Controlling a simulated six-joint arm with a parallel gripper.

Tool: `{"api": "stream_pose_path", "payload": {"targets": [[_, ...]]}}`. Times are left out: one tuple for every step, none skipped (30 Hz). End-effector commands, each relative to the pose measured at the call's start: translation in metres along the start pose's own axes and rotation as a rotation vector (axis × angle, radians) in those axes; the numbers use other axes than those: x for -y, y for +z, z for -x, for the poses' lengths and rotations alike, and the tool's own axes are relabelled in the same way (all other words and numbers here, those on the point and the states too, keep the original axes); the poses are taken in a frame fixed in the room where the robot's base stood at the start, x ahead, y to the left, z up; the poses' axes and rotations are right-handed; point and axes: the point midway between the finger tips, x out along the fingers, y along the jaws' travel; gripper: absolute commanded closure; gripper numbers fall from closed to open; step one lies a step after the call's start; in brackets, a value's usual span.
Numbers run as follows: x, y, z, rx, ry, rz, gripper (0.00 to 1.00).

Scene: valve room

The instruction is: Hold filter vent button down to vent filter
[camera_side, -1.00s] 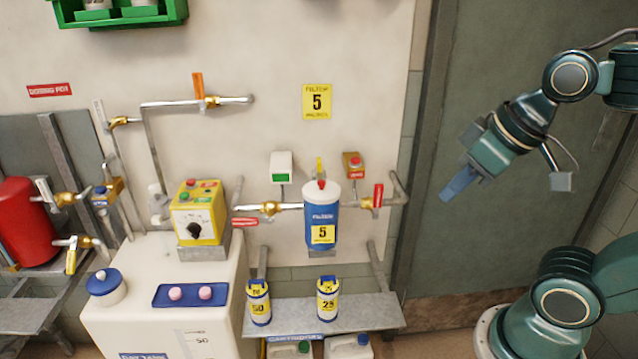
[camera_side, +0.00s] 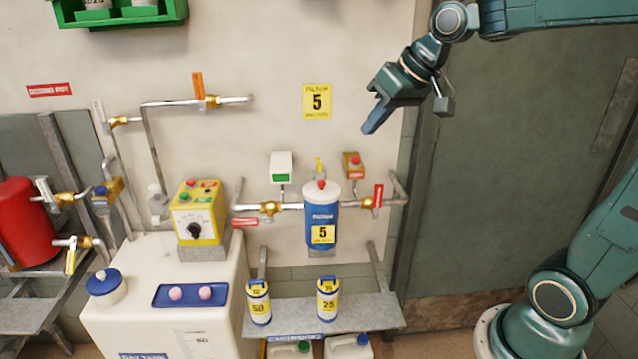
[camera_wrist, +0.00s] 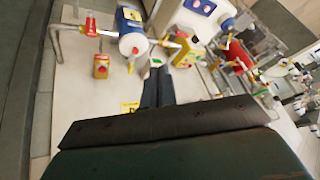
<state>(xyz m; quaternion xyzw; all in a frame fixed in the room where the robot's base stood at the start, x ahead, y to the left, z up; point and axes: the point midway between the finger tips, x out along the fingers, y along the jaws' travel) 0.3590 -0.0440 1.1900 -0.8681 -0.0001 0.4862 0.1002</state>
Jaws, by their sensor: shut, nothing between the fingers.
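The filter housing (camera_side: 322,220) is a blue cylinder with a white cap and a yellow "5" label, fixed on the pipe line. A red button (camera_side: 321,185) sits on top of its cap. The housing also shows in the wrist view (camera_wrist: 131,35), with the red button (camera_wrist: 135,50) facing the camera. My gripper (camera_side: 370,129) is shut and empty. It is in the air above and to the right of the filter, apart from it. In the wrist view the closed blue fingers (camera_wrist: 157,88) point toward the wall.
Red-handled valves flank the filter, including one at its right (camera_side: 378,195). A small box with a red button (camera_side: 353,165) and a white-green box (camera_side: 281,167) are on the wall. A yellow control box (camera_side: 197,215) stands left. Two cartridges (camera_side: 258,302) (camera_side: 327,299) stand on the shelf below.

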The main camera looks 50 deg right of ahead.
Motion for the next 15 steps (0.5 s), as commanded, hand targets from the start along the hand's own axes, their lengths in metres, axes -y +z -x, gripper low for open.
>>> {"api": "stream_pose_path", "payload": {"targets": [[-0.006,-0.01,-0.006,-0.002,-0.006,-0.015,1.0],[-0.009,-0.015,-0.009,-0.004,-0.01,-0.022,1.0],[-0.013,-0.021,-0.013,-0.007,-0.016,-0.03,1.0],[-0.017,-0.027,-0.015,-0.01,-0.021,-0.037,1.0],[-0.02,-0.032,-0.019,-0.013,-0.026,-0.045,1.0],[-0.025,-0.038,-0.022,-0.017,-0.033,-0.054,1.0],[-0.029,-0.043,-0.026,-0.019,-0.037,-0.062,1.0],[-0.033,-0.047,-0.029,-0.022,-0.042,-0.069,1.0],[-0.038,-0.053,-0.033,-0.026,-0.049,-0.078,1.0],[-0.042,-0.058,-0.036,-0.029,-0.053,-0.086,1.0],[-0.046,-0.062,-0.039,-0.032,-0.059,-0.092,1.0],[-0.052,-0.068,-0.043,-0.036,-0.066,-0.103,1.0],[-0.057,-0.071,-0.047,-0.038,-0.071,-0.111,1.0],[-0.061,-0.075,-0.05,-0.042,-0.077,-0.118,1.0],[-0.068,-0.08,-0.054,-0.047,-0.083,-0.129,1.0]]}}
